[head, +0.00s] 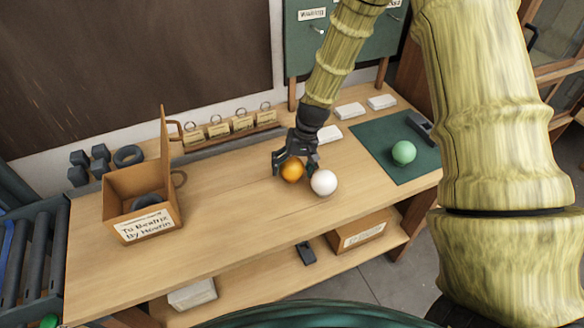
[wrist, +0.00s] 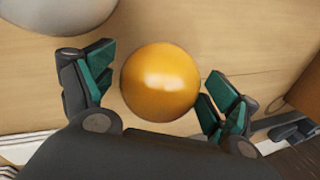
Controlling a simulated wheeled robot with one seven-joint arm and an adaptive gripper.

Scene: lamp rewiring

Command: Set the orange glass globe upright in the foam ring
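The orange glass globe (head: 291,170) rests on the wooden bench, just left of a white globe (head: 323,182). My gripper (head: 295,164) is over the orange globe with its fingers spread on either side. In the wrist view the orange globe (wrist: 160,82) sits between the green finger pads. A gap shows at the left pad; the right pad is very close, and I cannot tell if it touches. A dark ring (head: 147,201) lies inside the open cardboard box (head: 120,187), partly hidden by its front wall; it may be the foam ring.
The white globe (wrist: 60,12) is close to my left finger in the wrist view. A green globe (head: 403,153) sits on a green mat (head: 385,137). The bench between box and gripper is clear.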

